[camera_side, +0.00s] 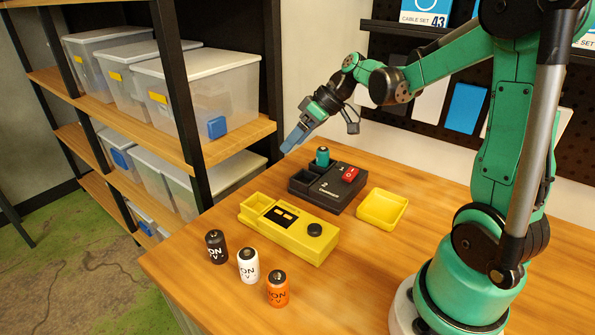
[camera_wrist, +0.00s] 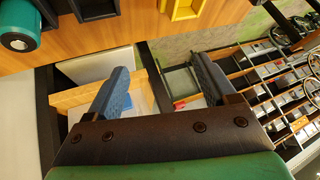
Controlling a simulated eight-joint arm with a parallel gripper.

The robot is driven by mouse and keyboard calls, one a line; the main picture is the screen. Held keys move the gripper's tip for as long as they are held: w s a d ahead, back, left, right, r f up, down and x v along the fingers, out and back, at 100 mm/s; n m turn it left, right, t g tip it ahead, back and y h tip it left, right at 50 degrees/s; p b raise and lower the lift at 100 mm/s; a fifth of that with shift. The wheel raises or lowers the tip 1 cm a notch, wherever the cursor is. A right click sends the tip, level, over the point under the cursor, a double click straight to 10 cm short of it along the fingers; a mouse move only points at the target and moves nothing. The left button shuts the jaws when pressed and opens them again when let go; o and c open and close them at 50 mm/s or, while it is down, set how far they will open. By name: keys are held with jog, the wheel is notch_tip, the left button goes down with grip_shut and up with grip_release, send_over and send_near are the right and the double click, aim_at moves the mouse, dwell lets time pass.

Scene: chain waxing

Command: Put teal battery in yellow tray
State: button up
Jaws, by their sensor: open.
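The teal battery (camera_side: 322,156) stands upright in the back compartment of the dark charger (camera_side: 338,200). It also shows in the wrist view at the upper left edge (camera_wrist: 18,22), partly cut off. The yellow tray (camera_side: 382,208) lies on the table to the right of the charger and looks empty. My gripper (camera_side: 289,146) is above and to the left of the teal battery in the side view, apart from it. Its two blue fingers are spread with nothing between them, as the wrist view shows (camera_wrist: 160,72).
A yellow device (camera_side: 300,232) with an open compartment is in front. Black (camera_side: 216,247), white (camera_side: 248,266) and orange (camera_side: 277,289) batteries stand near the front edge. A shelf with bins (camera_side: 205,90) is at left.

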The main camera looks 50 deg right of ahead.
aim_at(322, 154)
jog(key=d+f, duration=0.1)
jog(key=d, duration=0.2)
jog(key=d+f+n+t+y, duration=0.1)
jog(key=d, duration=0.2)
jog(key=d+f+n+t+y, duration=0.1)
jog(key=d+f, duration=0.1)
jog(key=d, duration=0.1)
jog(key=shift+s+d, duration=0.15)
jog(key=shift+d, duration=0.25)
jog(key=s+d+f+n+t, duration=0.1)
jog(key=s+d+f+n+t+y, duration=0.1)
jog(key=d, duration=0.1)
jog(key=shift+s+d+f+n+y, duration=0.2)
jog(key=shift+s+d+n+y, duration=0.1)
jog(key=shift+s+d+f+n+t, duration=0.15)
jog(key=shift+s+f+n+t, duration=0.05)
jog(key=shift+s+n+t, duration=0.1)
jog(key=shift+f, duration=0.1)
jog(key=shift+x, duration=2.75)
grip_shut()
